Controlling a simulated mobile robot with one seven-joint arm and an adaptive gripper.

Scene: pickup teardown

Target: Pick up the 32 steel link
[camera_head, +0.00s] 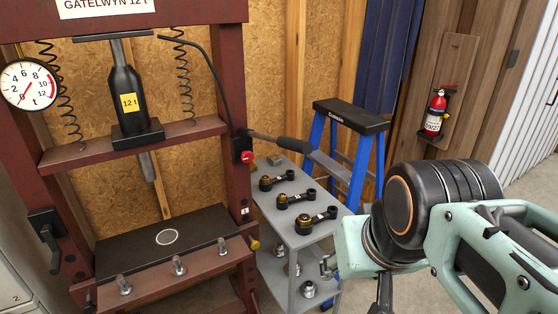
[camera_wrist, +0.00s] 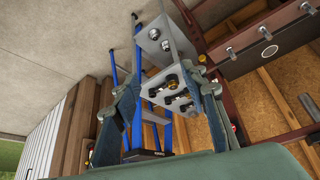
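Three dark links with round, brass-coloured ends lie in a row on the top of a grey cart (camera_head: 262,203): a far link (camera_head: 277,181), a middle link (camera_head: 295,198) and a near link (camera_head: 314,218). I cannot read any marking that tells which is the 32 steel link. In the wrist view the links are small, on the cart (camera_wrist: 150,91) beyond my fingers. My gripper (camera_wrist: 163,78) is open, its two fingers wide apart with nothing held between them. In the head view my arm is at the right, and the gripper is mostly hidden.
A red press (camera_head: 225,120) stands left of the cart, with a long grey lever (camera_head: 320,160) reaching over the cart's far end. A blue ladder (camera_head: 350,125) stands behind the cart. Several metal parts (camera_head: 308,289) sit on the lower shelf. A fire extinguisher (camera_head: 435,113) hangs on the wall.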

